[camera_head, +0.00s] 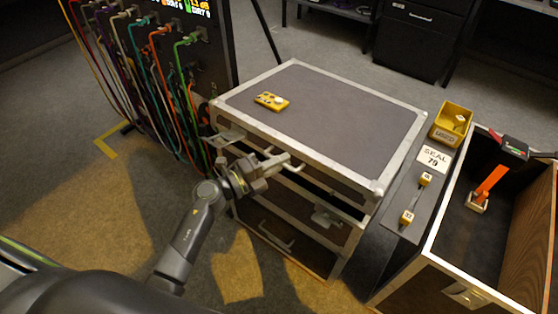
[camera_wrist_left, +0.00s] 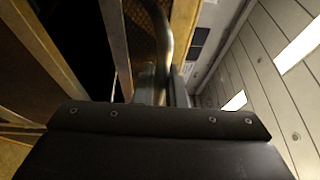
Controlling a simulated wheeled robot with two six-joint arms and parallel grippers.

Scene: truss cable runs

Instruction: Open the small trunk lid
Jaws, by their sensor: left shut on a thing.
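The small trunk (camera_head: 290,222) is a dark case with silver metal edges. Its grey lid (camera_head: 335,115) lies over the top, and a dark gap shows under the lid's front edge. My left gripper (camera_head: 285,162) is at the front of the trunk, just below the lid's edge, shut on a metal handle. In the left wrist view the curved metal handle (camera_wrist_left: 165,45) runs down to the jaws, whose tips are mostly hidden by the gripper body. A yellow device (camera_head: 271,101) lies on the lid. My right gripper is not in view.
A rack with many coloured cables (camera_head: 160,60) stands at the left. Floor is clear behind the trunk.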

